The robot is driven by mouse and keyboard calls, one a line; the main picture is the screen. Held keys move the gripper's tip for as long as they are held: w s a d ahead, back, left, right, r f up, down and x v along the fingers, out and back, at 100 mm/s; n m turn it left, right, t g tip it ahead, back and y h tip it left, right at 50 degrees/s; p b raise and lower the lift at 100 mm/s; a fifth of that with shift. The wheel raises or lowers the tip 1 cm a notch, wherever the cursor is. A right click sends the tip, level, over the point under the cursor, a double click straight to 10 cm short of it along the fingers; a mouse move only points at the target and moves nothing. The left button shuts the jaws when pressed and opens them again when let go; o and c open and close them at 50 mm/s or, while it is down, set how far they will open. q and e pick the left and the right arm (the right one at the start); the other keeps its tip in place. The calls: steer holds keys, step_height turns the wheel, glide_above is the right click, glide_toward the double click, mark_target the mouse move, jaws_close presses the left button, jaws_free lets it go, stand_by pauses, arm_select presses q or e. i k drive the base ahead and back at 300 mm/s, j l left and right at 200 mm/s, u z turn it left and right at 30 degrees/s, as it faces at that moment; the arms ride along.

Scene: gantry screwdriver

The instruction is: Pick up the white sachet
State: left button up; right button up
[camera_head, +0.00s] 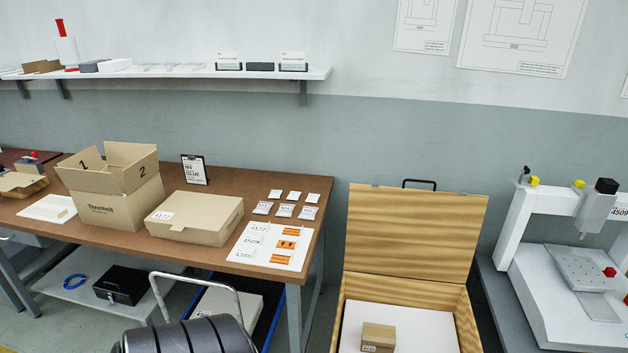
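Several small white sachets lie flat in two rows on the right end of the brown table. The back row has a left sachet (274,194), a middle one (295,195) and a right one (313,198). The front row has a left sachet (262,208), a middle one (285,210) and a right one (308,213), which carry dark printing. I cannot tell which one the task means. Neither of my grippers shows in the head view.
The brown table (150,235) also holds an open carton (120,205), a closed box (195,220), a white sheet with orange pieces (262,258) and a small sign (195,170). A black ribbed object with a tube frame (185,338) stands in front. A wooden crate (415,235) is right.

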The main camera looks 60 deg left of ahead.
mark_target(275, 194)
steer(key=u, duration=2.2)
steer(key=i+j, duration=0.1)
steer(key=j, duration=0.25)
steer(key=i+j+u, duration=0.1)
steer(key=j, duration=0.25)
steer(key=i+j, duration=0.1)
steer(key=j, duration=0.25)
steer(key=i+j+u, duration=0.1)
steer(key=j, duration=0.25)
steer(key=i+j, duration=0.15)
steer(key=j, duration=0.15)
steer(key=j+u, duration=0.05)
